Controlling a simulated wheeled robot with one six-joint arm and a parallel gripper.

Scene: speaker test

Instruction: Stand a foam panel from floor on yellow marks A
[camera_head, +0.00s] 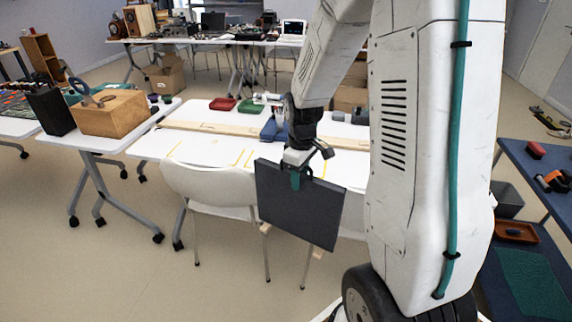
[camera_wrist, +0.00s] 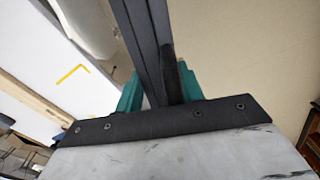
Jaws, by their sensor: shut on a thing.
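A dark grey foam panel (camera_head: 300,208) hangs from my gripper (camera_head: 296,176) in the head view, tilted a little, in front of the white table. In the wrist view my gripper (camera_wrist: 160,92) has green fingers on both sides of the panel (camera_wrist: 147,40), shut on it near its edge. Yellow marks (camera_head: 245,158) lie on the white table (camera_head: 215,150) behind the panel. One yellow corner mark (camera_wrist: 70,74) shows in the wrist view. I cannot read any letter at the marks. The panel and my arm hide part of the table.
A white chair (camera_head: 210,185) stands at the table's front edge, beside the panel. A wooden strip (camera_head: 215,128), a blue object (camera_head: 272,130) and red and green trays (camera_head: 222,104) are on the table. A blue table (camera_head: 545,170) is at the right. Floor is free at the front left.

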